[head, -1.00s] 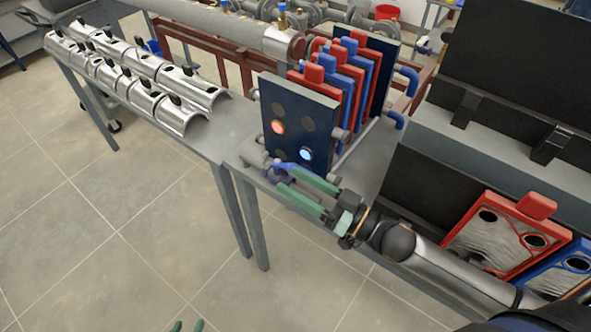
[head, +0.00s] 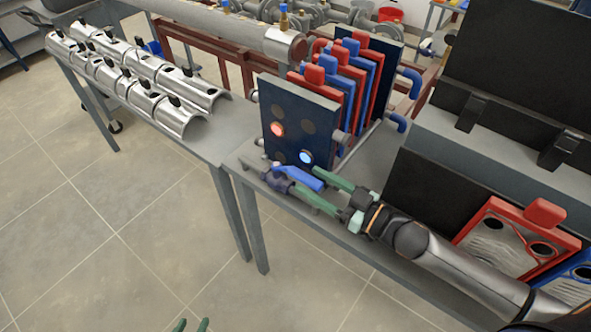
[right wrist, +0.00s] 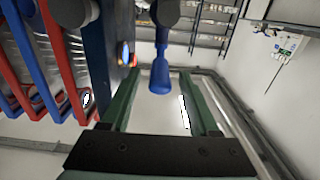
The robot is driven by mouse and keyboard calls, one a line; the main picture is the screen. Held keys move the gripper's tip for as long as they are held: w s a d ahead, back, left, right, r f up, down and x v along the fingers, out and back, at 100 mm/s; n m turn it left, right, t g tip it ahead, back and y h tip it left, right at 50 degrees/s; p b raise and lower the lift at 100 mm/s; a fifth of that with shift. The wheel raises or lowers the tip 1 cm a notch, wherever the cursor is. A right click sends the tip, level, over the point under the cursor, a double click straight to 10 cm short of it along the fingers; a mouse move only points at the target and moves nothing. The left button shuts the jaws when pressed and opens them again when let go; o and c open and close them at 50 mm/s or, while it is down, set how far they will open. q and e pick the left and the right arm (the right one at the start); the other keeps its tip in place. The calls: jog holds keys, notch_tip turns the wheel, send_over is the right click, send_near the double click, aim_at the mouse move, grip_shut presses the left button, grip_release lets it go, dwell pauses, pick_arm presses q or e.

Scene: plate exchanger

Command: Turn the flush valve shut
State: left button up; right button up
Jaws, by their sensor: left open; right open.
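The flush valve (head: 273,179) has a dark purple-grey body and a blue lever handle (head: 300,177). It sits low at the front of the plate exchanger (head: 298,120), by the bench edge. The lever points right, toward my right gripper (head: 306,181). My right gripper is open, its green fingers on either side of the lever. In the right wrist view the blue handle (right wrist: 160,75) shows between the open fingertips, with a gap on each side. Only the green fingertips of my left gripper (head: 193,325) show at the bottom edge, apart and empty, over the floor.
Red and blue plates (head: 345,75) stand behind the dark end plate, which has a lit red port and a lit blue port. Metal half-shells (head: 140,85) lie on the left bench. A black case and framed plates (head: 515,235) stand at right. The front floor is clear.

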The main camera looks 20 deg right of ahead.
aim_at(293, 171)
jog(key=shift+x, duration=2.75)
grip_shut()
